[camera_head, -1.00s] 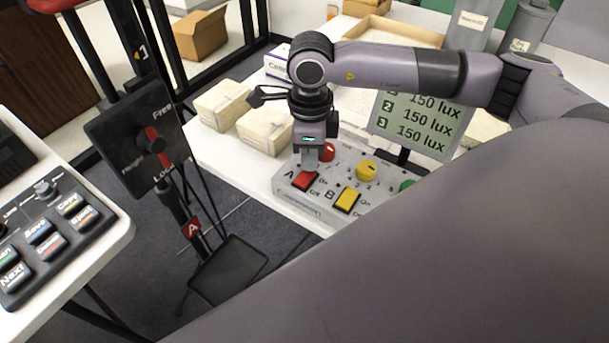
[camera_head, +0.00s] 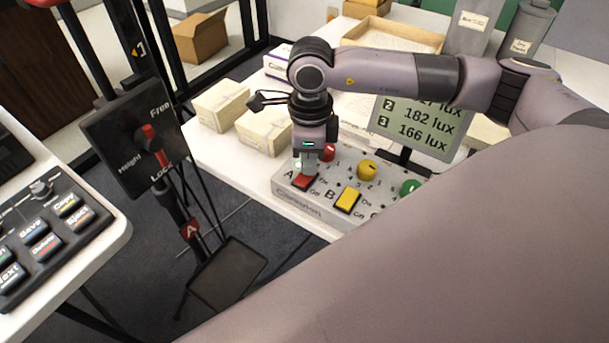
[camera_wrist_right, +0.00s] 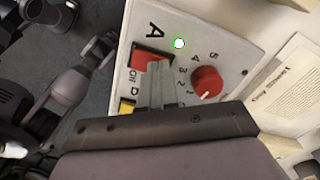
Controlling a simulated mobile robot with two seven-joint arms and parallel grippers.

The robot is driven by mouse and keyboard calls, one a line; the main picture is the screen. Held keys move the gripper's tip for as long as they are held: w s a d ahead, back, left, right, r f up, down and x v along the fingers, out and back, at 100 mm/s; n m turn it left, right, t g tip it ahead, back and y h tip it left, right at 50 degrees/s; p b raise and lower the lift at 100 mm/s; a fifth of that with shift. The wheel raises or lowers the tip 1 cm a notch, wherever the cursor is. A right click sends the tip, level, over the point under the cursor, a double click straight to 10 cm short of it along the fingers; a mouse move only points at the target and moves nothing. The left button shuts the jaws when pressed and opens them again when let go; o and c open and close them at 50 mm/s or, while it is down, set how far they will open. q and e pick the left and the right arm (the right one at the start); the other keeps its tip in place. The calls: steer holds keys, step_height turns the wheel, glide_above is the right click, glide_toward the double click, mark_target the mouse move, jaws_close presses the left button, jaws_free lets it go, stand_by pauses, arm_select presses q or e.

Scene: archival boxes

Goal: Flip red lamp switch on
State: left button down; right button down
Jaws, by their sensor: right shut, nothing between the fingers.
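The red lamp switch (camera_head: 304,181), marked A, sits at the left end of the grey control box (camera_head: 312,207). It also shows in the right wrist view (camera_wrist_right: 150,56). My right gripper (camera_head: 306,172) is shut and empty, pointing down with its fingertips at the red switch; in the right wrist view the fingers (camera_wrist_right: 158,68) cover part of it. A small light (camera_wrist_right: 179,43) beside the letter A glows white-green. The red knob (camera_wrist_right: 207,82) stands beside the fingers. The display (camera_head: 420,124) reads 182 lux and 166 lux on its lower lines; its top line is partly hidden by my arm.
A yellow switch (camera_head: 347,201) marked B, a yellow knob (camera_head: 367,170) and a green knob (camera_head: 410,187) share the control box. Pale boxes (camera_head: 264,131) stand behind it on the white table. A stand with a Height lever (camera_head: 150,145) is at left.

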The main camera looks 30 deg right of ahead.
steer(key=shift+r+p, duration=2.2)
steer(key=shift+r, duration=1.25)
steer(key=shift+s+f, duration=0.1)
